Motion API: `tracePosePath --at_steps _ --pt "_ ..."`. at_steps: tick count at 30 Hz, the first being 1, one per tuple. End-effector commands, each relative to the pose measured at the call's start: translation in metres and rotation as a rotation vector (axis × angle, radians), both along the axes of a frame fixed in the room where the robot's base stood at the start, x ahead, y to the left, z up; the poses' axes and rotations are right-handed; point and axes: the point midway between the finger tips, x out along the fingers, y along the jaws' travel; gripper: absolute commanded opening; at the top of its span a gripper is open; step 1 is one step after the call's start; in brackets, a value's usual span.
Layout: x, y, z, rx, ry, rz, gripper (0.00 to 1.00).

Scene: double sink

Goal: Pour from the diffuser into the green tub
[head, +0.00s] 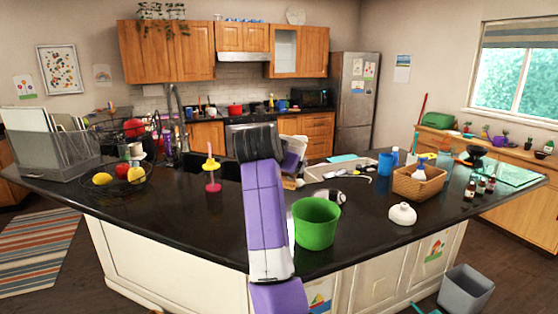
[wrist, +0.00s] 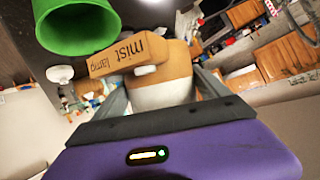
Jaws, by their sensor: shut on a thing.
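The green tub (head: 316,224) stands upright on the dark counter near its front edge, and it also shows at the top left of the wrist view (wrist: 75,25). My gripper (wrist: 163,88) is shut on the diffuser (wrist: 160,94), a white body with a wood-coloured part marked "mist lamp". In the head view my gripper (head: 294,158) is behind the tub and slightly to its left. The diffuser (head: 289,183) shows there only in part, largely hidden by my arm. Its exact tilt and its contents cannot be told.
A white lid-like piece (head: 402,214) lies right of the tub. A pink-and-yellow stand (head: 212,175) and a fruit basket (head: 118,184) are at left.

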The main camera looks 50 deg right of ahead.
Motion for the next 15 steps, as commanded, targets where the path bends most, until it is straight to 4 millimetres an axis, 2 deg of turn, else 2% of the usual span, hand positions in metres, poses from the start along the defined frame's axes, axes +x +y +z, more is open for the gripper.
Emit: tracePosePath --at_steps 15 --pt "-0.015 -0.012 -0.012 0.068 -0.091 0.000 0.19"
